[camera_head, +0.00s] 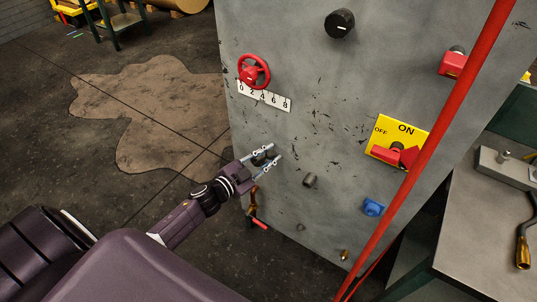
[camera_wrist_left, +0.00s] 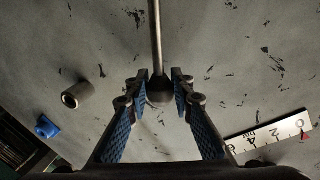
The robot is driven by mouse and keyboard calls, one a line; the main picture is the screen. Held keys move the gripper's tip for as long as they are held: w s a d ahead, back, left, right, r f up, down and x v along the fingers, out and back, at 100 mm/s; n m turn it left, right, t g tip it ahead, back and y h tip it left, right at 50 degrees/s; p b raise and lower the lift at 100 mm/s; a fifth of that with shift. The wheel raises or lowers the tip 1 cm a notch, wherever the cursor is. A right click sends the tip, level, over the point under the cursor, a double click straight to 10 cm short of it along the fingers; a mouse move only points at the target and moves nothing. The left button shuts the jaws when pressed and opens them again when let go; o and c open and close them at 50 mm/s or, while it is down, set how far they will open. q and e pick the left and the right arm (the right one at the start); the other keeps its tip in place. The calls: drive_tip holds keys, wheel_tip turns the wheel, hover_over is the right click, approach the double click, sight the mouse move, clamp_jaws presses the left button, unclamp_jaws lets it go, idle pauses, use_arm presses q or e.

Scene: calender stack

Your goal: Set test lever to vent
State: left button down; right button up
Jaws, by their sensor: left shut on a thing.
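A lever with a thin metal rod (camera_wrist_left: 156,40) and a dark ball knob (camera_wrist_left: 160,90) shows in the left wrist view, against the grey panel. I take it to be the test lever. My left gripper (camera_wrist_left: 159,84) is shut on the ball knob, with one blue-padded finger on each side. In the head view the left gripper (camera_head: 272,156) is at the lower left of the panel, and the dark knob (camera_head: 259,158) shows between its fingers. The rod is mostly hidden there. No vent marking can be read. My right gripper is not in view.
The grey panel (camera_head: 300,50) carries a red handwheel (camera_head: 254,71) above a number scale (camera_head: 264,96), a black knob (camera_head: 340,23), a red ON/OFF switch (camera_head: 395,155), a grey stub (camera_head: 310,181) and a blue fitting (camera_head: 373,207). A red pole (camera_head: 440,150) crosses the right side.

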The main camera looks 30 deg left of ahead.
use_arm(q)
drive_tip(key=shift+d+f, duration=0.1)
drive_tip(key=c, duration=1.7)
unclamp_jaws()
drive_tip(key=shift+o, duration=0.2)
drive_tip(key=shift+s, duration=0.1)
drive_tip(key=v, duration=1.2)
drive_tip(key=s+a+f+n+g+y, duration=0.1)
drive_tip(key=s+f+n+g+y, duration=0.35)
drive_tip(key=f, duration=1.05)
drive_tip(key=s+f+n+g, duration=0.1)
drive_tip(key=s+f+g, duration=0.1)
drive_tip(key=s+f, duration=0.9)
drive_tip(key=s+d+f+n+g, duration=0.1)
drive_tip(key=s+d+f+g, duration=0.3)
drive_tip(key=s+f, duration=0.6)
drive_tip(key=s+d+f+n+g, duration=0.1)
drive_tip(key=s+d+f+g, duration=0.4)
drive_tip(key=s+f, duration=0.5)
drive_tip(key=s+d, duration=0.1)
drive_tip(key=s, duration=0.3)
drive_tip(key=shift+s+d, duration=0.35)
drive_tip(key=shift+d, duration=0.05)
